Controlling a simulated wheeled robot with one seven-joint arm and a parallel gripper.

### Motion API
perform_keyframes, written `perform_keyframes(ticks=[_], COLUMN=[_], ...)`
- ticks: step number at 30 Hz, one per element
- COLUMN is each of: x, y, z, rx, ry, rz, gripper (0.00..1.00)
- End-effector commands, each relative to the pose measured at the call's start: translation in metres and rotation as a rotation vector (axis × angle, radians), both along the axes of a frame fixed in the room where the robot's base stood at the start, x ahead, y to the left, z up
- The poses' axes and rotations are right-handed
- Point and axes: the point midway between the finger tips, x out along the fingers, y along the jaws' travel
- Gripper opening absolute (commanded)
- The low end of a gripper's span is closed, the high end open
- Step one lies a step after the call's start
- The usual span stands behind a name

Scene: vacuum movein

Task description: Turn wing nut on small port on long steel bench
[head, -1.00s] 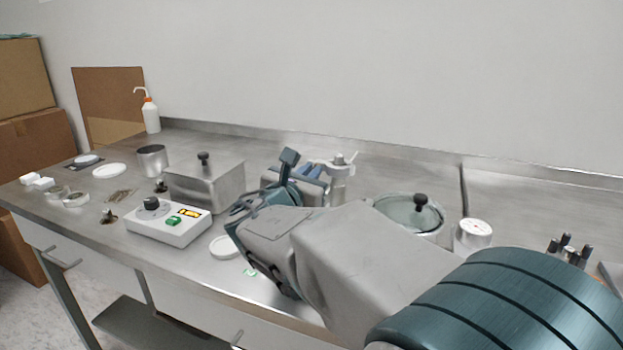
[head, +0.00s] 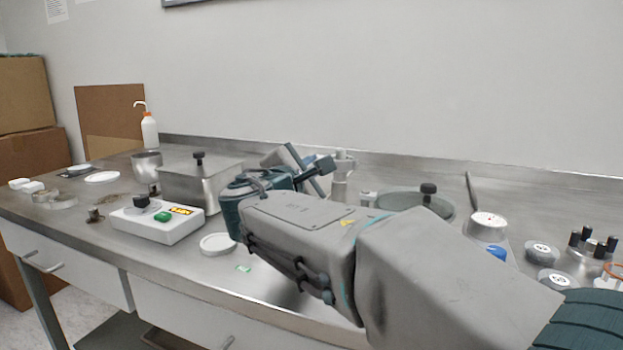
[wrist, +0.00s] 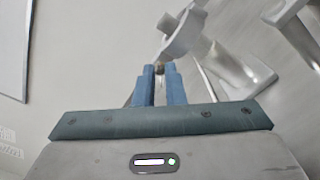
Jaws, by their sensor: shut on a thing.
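The small port (head: 343,178) stands on the long steel bench (head: 185,262), behind my forearm. In the wrist view its pale clamp (wrist: 183,38) sits just beyond my fingertips. My gripper (wrist: 160,74) has its blue fingers close together, shut on a small metal piece (wrist: 160,67) at the clamp's edge, which looks like the wing nut. Most of that piece is hidden between the fingers. In the head view my gripper (head: 325,168) reaches the port from the left, and the wing nut cannot be made out there.
A steel box (head: 190,187) and a white control box (head: 158,222) stand left of my arm. A white lid (head: 217,244) lies near the bench's front. The wall is close behind.

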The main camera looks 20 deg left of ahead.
Motion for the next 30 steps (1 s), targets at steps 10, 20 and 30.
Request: perform_keyframes(ticks=[10, 20, 30], x=[-0.0001, -0.0002, -0.0009], y=[0.0003, 0.0004, 0.0002], z=[-0.0008, -0.0006, -0.0003], rx=[0.061, 0.061, 0.061], ry=[-0.004, -0.004, -0.004], rz=[0.001, 0.001, 0.001], gripper=[0.0, 0.0, 0.17])
